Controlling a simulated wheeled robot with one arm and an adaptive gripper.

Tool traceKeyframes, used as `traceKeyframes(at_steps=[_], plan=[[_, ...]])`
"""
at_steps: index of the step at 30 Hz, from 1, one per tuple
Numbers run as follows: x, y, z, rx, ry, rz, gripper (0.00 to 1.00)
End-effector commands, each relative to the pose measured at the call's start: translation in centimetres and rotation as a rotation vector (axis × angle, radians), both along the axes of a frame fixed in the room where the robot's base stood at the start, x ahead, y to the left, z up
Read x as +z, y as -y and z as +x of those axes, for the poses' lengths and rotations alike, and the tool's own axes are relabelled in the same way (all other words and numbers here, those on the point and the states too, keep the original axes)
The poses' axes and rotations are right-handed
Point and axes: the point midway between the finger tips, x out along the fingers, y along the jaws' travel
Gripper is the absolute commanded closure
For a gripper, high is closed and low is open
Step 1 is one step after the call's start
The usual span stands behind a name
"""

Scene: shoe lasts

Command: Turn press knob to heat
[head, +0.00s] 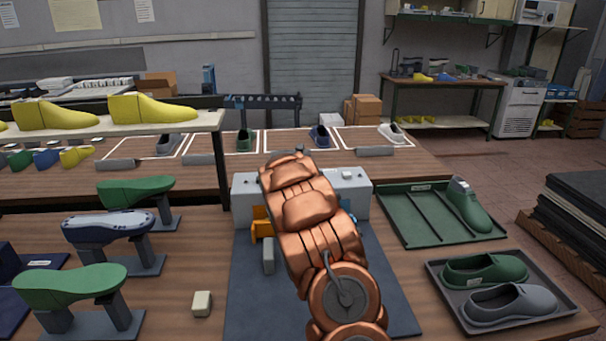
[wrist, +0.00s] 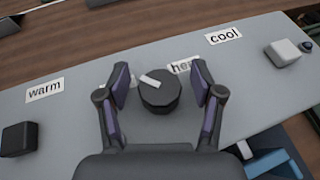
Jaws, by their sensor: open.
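The press knob (wrist: 160,96) is a dark round dial with a white pointer mark, on the grey press panel (wrist: 75,115) in the wrist view. The mark points to the upper left, between the "warm" label (wrist: 45,90) and the "heat" label (wrist: 183,66). The right finger partly covers the "heat" label. The "cool" label (wrist: 222,35) is farther right. My gripper (wrist: 154,84) is open, with one finger on each side of the knob and gaps showing. In the head view my arm hides the knob and gripper; the grey press (head: 352,192) shows behind it.
A dark block (wrist: 19,138) sits left on the panel and a light button block (wrist: 283,52) right. In the head view, lasts on stands (head: 75,285) are at left, a green tray (head: 400,215) and a shoe tray (head: 445,290) at right.

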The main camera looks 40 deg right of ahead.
Motion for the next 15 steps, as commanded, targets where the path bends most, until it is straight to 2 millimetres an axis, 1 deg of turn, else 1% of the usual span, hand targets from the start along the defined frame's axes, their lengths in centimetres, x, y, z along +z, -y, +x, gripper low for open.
traceKeyframes(at_steps=[2, 15], plan=[[0.0, -0.01, -0.01, 0.0, 0.0, 0.0, 0.34], [0.03, -0.01, -0.02, 0.0, 0.0, 0.0, 0.8]])
